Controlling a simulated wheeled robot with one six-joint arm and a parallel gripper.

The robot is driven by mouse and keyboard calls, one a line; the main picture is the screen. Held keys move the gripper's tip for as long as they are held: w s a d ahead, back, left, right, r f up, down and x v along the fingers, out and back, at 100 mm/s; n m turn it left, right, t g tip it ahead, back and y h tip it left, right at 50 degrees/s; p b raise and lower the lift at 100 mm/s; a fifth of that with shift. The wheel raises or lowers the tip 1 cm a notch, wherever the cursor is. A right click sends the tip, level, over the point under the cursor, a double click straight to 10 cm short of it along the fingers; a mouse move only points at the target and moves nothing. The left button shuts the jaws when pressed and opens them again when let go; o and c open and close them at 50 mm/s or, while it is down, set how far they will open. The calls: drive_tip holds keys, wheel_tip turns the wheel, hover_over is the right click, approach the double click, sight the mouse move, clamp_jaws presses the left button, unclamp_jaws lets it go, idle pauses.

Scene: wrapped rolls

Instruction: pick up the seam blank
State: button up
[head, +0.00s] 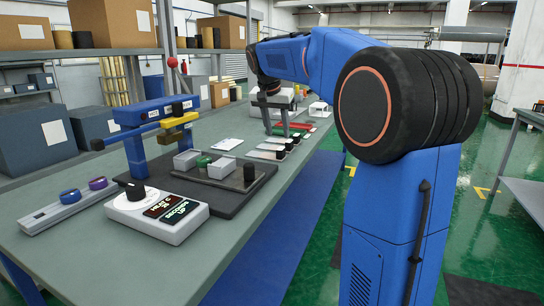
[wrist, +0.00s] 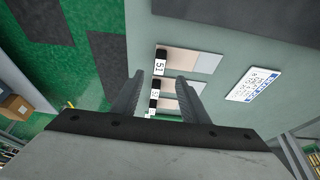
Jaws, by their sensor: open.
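Several flat pale strips with dark, numbered end blocks lie in a row on the bench; I cannot tell which is the seam blank. In the wrist view the nearest-to-top strip (wrist: 198,61) has a tag reading 51 (wrist: 160,66). Another strip (wrist: 170,85) shows between my fingers, partly hidden by them. The row also shows in the head view, with one strip (head: 265,154) at its near end. My gripper (wrist: 160,77) is open and empty, pointing down over the row. In the head view my gripper (head: 277,132) hangs just behind the strips.
The grey bench (head: 95,245) also carries a blue press (head: 134,150), a dark tray, a white display unit (head: 155,215) and a rail with coloured rings. A white printed card (wrist: 253,84) lies beside the strips. Green floor borders the bench edge.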

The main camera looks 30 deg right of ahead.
sight(281, 149)
drive_tip(key=shift+x, duration=3.8)
drive_tip(key=shift+s, duration=0.15)
clamp_jaws()
